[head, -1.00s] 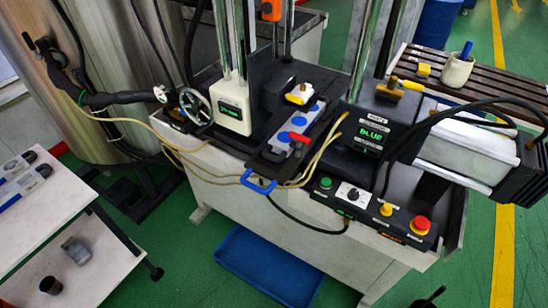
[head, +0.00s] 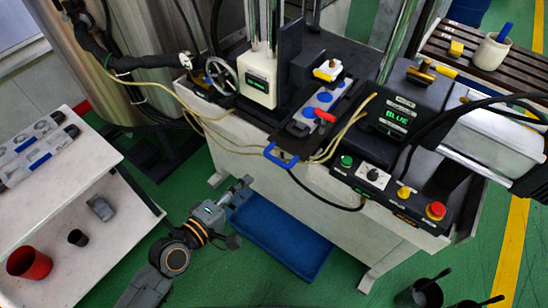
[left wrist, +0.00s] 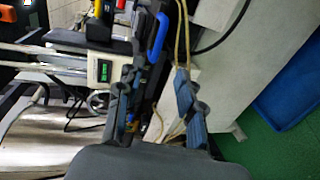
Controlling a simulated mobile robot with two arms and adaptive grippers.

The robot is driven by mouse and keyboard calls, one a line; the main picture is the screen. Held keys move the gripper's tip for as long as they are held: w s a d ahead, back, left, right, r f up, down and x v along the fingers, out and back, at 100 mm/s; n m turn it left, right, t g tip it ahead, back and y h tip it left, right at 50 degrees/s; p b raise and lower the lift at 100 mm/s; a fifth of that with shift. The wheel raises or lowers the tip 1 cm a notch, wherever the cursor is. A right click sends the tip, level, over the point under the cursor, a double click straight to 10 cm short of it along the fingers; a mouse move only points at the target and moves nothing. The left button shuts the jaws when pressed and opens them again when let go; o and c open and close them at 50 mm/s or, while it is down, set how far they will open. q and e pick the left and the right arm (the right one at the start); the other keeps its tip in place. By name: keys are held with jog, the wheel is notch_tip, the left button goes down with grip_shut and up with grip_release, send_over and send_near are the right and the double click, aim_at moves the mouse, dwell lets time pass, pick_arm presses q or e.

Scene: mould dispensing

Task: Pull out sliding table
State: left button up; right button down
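The sliding table (head: 277,146) is a dark plate at the front of the machine, carrying a grey mould with blue discs (head: 318,103) and a red handle. A blue pull handle (head: 281,155) sticks out at its front edge. My left gripper (head: 243,188) is in front of and below the handle in the head view, apart from it. In the left wrist view its two fingers (left wrist: 156,85) are spread with a gap between them. The blue handle (left wrist: 158,36) shows beyond the fingertips there. My right gripper is not in view.
A blue tray (head: 270,240) lies on the floor under the machine. Yellow hoses (head: 345,133) hang near the handle. A button panel (head: 390,190) is to its right. A white cart (head: 60,180) with a red cup (head: 29,263) stands at the left.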

aim_at(276, 159)
pick_arm(q)
jog(key=p+x, duration=0.1)
jog(key=x, duration=1.2)
jog(key=shift+w+d+p, duration=0.2)
jog(key=shift+w+p, duration=0.1)
jog(key=shift+p, duration=0.05)
grip_shut()
jog(key=shift+f, duration=0.1)
